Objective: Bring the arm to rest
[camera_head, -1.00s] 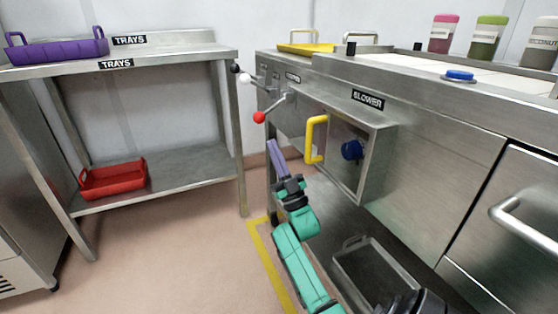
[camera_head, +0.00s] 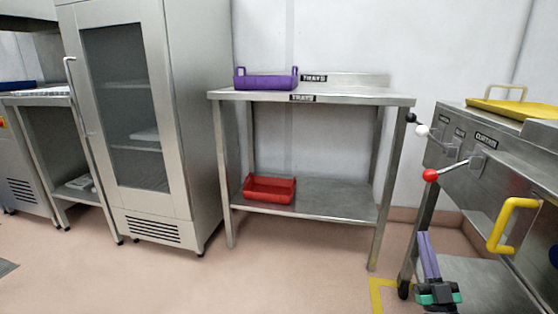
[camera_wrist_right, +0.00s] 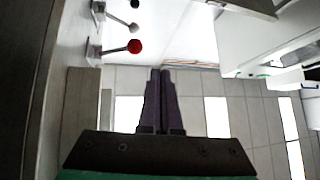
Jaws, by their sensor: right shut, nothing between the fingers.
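My right gripper (camera_head: 428,250) is at the lower right of the head view, with its long purple fingers pointing up. It is shut and empty, in front of the steel machine and left of its yellow handle (camera_head: 508,225). In the right wrist view the two purple fingers (camera_wrist_right: 161,75) lie together with nothing between them. The lever with the red knob (camera_head: 430,175) is above the gripper and apart from it; the red knob also shows in the wrist view (camera_wrist_right: 134,46). My left gripper is not in view.
A steel tray table (camera_head: 230,95) holds a purple tray (camera_head: 266,83) on top and a red tray (camera_head: 269,188) on its lower shelf. A glass-door cabinet (camera_head: 190,120) stands left of it. A yellow tray (camera_head: 515,107) lies on the machine. The floor (camera_head: 290,270) in front is clear.

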